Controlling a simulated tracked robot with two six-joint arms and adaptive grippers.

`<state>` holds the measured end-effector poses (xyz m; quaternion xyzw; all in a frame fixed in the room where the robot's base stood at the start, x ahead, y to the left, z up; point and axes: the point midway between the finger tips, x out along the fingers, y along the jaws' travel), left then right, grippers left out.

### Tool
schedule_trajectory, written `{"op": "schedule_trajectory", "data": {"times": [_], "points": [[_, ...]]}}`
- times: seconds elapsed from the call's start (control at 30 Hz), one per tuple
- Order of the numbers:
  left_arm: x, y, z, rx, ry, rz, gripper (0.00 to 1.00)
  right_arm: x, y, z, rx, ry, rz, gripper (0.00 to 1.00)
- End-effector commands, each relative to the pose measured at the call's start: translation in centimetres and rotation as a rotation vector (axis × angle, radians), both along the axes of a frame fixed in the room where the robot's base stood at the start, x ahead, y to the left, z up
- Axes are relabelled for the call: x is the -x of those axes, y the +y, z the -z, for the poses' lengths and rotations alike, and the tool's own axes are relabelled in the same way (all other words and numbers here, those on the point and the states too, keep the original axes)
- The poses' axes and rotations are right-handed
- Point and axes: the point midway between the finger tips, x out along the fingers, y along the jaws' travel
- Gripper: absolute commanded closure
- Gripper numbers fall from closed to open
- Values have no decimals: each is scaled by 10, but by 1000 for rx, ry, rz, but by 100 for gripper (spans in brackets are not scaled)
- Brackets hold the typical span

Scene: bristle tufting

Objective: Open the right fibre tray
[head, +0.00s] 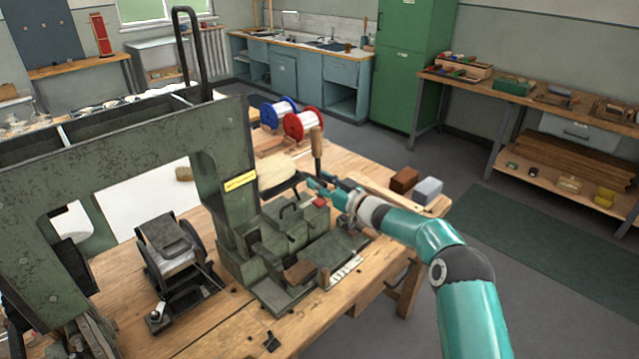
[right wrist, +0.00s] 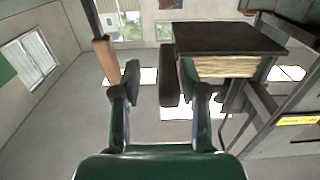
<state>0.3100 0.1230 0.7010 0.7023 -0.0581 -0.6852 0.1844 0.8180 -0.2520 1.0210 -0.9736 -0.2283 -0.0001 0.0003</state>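The right fibre tray appears to be the dark, flat-sided holder (right wrist: 225,38) with cream fibre (right wrist: 225,67) under it in the right wrist view. In the head view, cream fibre (head: 272,174) shows beside the yellow label on the green machine (head: 232,150). My right gripper (head: 314,186) is close to the fibre's right side. In the right wrist view its fingers (right wrist: 160,86) are spread. A dark upright bar (right wrist: 168,75), perhaps the tray's handle, shows between them, nearer the right finger; contact is not clear. My left gripper is not in view.
A wooden-handled lever (head: 316,143) stands just behind my right gripper. Red and blue spools (head: 305,124) are farther back. A brown block (head: 405,179) and a grey block (head: 428,190) lie on the bench's right end. Open floor lies to the right.

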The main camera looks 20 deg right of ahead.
Motion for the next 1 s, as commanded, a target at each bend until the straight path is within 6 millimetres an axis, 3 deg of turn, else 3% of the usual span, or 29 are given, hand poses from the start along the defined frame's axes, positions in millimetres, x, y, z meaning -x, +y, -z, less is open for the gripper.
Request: {"op": "schedule_trajectory", "data": {"times": [0.47, 1.0], "points": [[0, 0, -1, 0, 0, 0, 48, 10, -4, 1, 0, 2, -4, 56], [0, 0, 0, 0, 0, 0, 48, 90, -45, 1, 0, 2, 1, 56]]}}
